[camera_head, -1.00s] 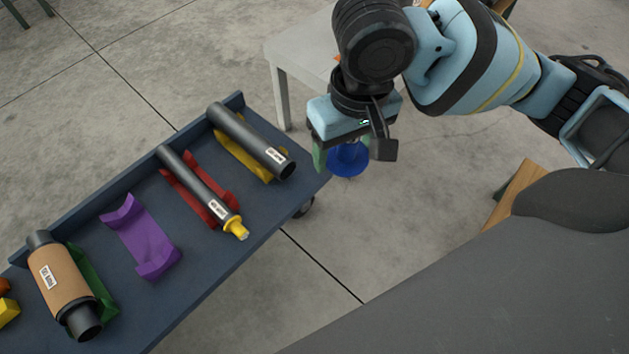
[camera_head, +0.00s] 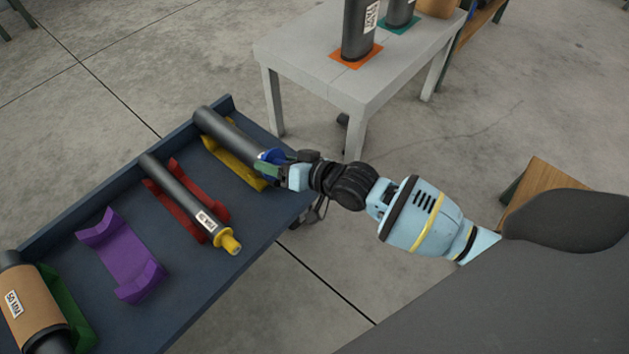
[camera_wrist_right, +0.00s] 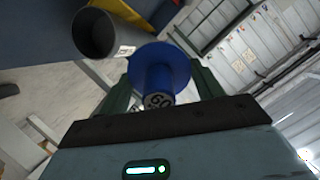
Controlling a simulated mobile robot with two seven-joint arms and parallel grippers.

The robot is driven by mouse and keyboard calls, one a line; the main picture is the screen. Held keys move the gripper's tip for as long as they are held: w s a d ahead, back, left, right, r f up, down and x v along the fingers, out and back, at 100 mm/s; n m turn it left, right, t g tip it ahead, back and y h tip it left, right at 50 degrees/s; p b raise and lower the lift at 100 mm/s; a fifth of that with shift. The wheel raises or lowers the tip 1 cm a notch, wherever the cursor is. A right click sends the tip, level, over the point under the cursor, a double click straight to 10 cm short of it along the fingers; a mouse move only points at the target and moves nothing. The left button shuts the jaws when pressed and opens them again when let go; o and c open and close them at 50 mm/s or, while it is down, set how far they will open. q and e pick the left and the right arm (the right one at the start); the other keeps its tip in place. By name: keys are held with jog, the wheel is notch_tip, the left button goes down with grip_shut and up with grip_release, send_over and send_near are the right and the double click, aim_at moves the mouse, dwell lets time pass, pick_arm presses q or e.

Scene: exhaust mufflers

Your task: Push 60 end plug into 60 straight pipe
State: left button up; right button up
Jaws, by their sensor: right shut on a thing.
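The 60 straight pipe (camera_head: 228,132) is a dark grey tube lying in the yellow cradle (camera_head: 240,170) on the blue cart. Its open end (camera_wrist_right: 96,34) shows empty in the right wrist view. The 60 end plug (camera_wrist_right: 160,70) is blue, with a wide flange and a "60" on its narrower near end; it also shows in the head view (camera_head: 270,156). My right gripper (camera_head: 280,168) is shut on the plug. The plug is just off the pipe's near end, apart from it and to its right in the wrist view. My left gripper is not in view.
The blue cart (camera_head: 195,285) also carries a thinner pipe with a yellow plug (camera_head: 229,241) in a red cradle, an empty purple cradle (camera_head: 120,255) and a brown muffler (camera_head: 28,305). A white table (camera_head: 300,60) with upright dark cylinders stands behind.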

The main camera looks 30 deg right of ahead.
jog(key=s+d+f+m+t+b, duration=0.1)
jog(key=s+d+f+t, duration=0.3)
jog(key=f, duration=0.6)
jog(key=s+d+b, duration=0.1)
jog(key=s, duration=0.1)
jog(key=shift+s+d+m+t, duration=0.15)
jog(key=shift+s+m+t, duration=0.15)
jog(key=shift+s, duration=0.05)
jog(key=shift+f, duration=0.1)
jog(key=shift+h, duration=0.4)
jog(key=shift+b+x, duration=1.1)
jog(key=shift+x, duration=1.2)
jog(key=shift+w+a, duration=0.3)
jog(key=shift+w, duration=0.2)
jog(key=shift+b+x, duration=1.2)
jog(key=shift+x, duration=0.25)
